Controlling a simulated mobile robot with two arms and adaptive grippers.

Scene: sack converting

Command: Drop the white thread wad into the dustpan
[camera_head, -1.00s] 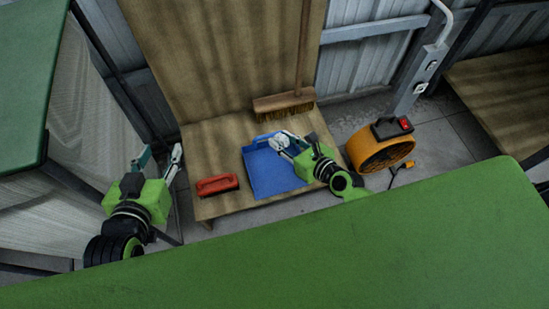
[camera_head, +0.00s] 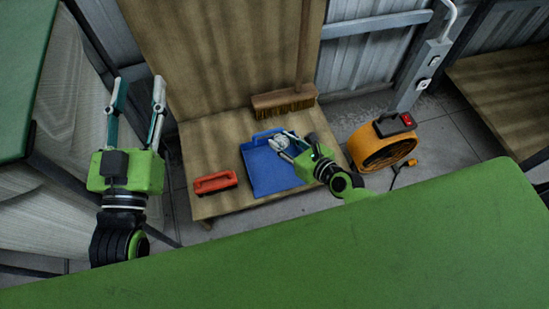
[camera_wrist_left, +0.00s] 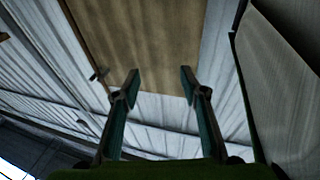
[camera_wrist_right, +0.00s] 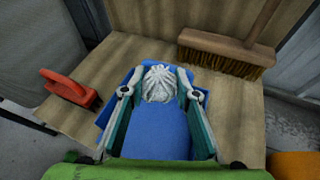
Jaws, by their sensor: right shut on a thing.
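The blue dustpan (camera_head: 268,176) lies on the wooden bench, its floor facing up; it also shows in the right wrist view (camera_wrist_right: 155,138). The white thread wad (camera_head: 279,142) is between the fingers of my right gripper (camera_head: 286,145), over the back part of the dustpan. In the right wrist view the wad (camera_wrist_right: 158,84) sits between both fingertips; whether it touches the dustpan is hard to tell. My right gripper is shut on it. My left gripper (camera_head: 138,94) is open and empty, left of the bench, with its fingers pointing up in the picture.
A red-orange brush (camera_head: 215,182) lies left of the dustpan. A broom (camera_head: 284,103) leans behind it against a wooden board. An orange fan (camera_head: 381,149) stands on the floor to the right. A green surface (camera_head: 330,245) fills the foreground.

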